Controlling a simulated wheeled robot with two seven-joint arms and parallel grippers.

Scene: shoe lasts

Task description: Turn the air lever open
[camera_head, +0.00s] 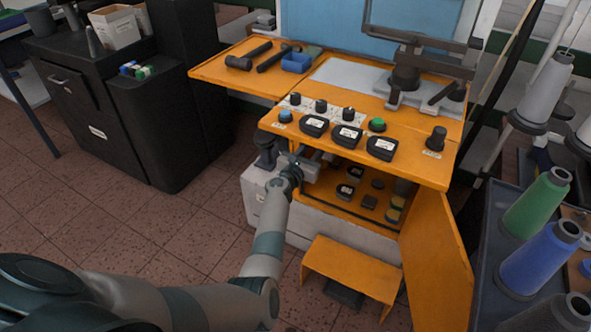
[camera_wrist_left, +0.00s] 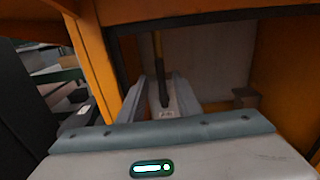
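In the left wrist view a dark lever with a yellowish upper part (camera_wrist_left: 161,75), probably the air lever, hangs upright above a small white label (camera_wrist_left: 166,114). It appears between the two grey fingers of my left gripper (camera_wrist_left: 162,92), which stand apart with a gap on both sides of it. I cannot tell how deep it lies between them. In the head view my left gripper (camera_head: 314,160) is at the left front of the orange machine, just under its control panel (camera_head: 330,140). The lever cannot be made out there. My right gripper is not in view.
The panel edge overhangs my gripper. Below is an open orange compartment (camera_head: 340,207) holding several dark parts. A grey fixture (camera_head: 266,150) stands left of my gripper. An orange step (camera_head: 352,268) is on the floor, and an open orange door (camera_head: 437,258) stands at right.

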